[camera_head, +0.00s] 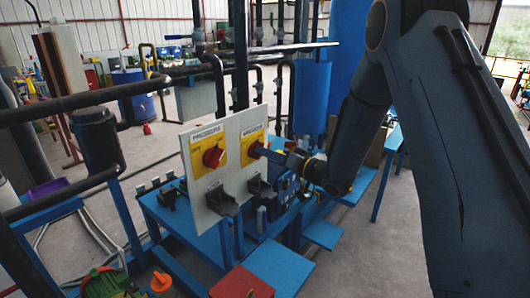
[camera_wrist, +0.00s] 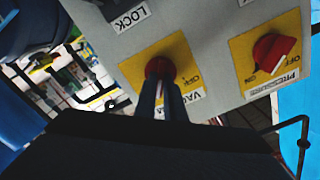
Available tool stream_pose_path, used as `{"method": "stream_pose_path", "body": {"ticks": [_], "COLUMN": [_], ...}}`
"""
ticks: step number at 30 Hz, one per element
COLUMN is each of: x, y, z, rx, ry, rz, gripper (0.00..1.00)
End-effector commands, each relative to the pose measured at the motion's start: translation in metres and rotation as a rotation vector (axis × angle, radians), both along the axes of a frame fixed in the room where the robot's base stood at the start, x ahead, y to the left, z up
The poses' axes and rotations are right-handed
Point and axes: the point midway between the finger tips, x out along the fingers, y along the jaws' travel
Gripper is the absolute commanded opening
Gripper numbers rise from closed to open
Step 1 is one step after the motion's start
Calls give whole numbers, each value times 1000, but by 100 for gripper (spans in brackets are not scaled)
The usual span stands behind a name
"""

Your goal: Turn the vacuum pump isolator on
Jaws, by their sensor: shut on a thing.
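The vacuum pump isolator is a red rotary knob (camera_wrist: 160,67) on a yellow plate (camera_wrist: 190,52), upside down in the wrist view. Part of its label reads "VAC". In the head view its yellow plate (camera_head: 251,139) is on the right half of a pale upright panel (camera_head: 225,165). My gripper (camera_head: 262,151) reaches it from the right. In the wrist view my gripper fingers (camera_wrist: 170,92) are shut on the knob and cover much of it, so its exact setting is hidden.
A second red knob, the pressure isolator (camera_head: 213,157), is on the panel's left half; it also shows in the wrist view (camera_wrist: 273,52). Black brackets (camera_head: 222,200) stick out below. Dark pipes (camera_head: 85,102) cross at left. A blue bench (camera_head: 280,268) lies under the panel.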

Motion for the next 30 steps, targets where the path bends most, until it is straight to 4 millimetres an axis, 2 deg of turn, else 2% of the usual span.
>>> {"method": "stream_pose_path", "body": {"ticks": [9,26,27,30], "x": [1,1,1,1], "y": [-1,-1,-1,-1], "z": [-1,-1,-1,-1], "rx": [82,102,102,101], "ry": [105,130,130,129], "rz": [-1,-1,-1,-1], "gripper": [0,0,11,28]}}
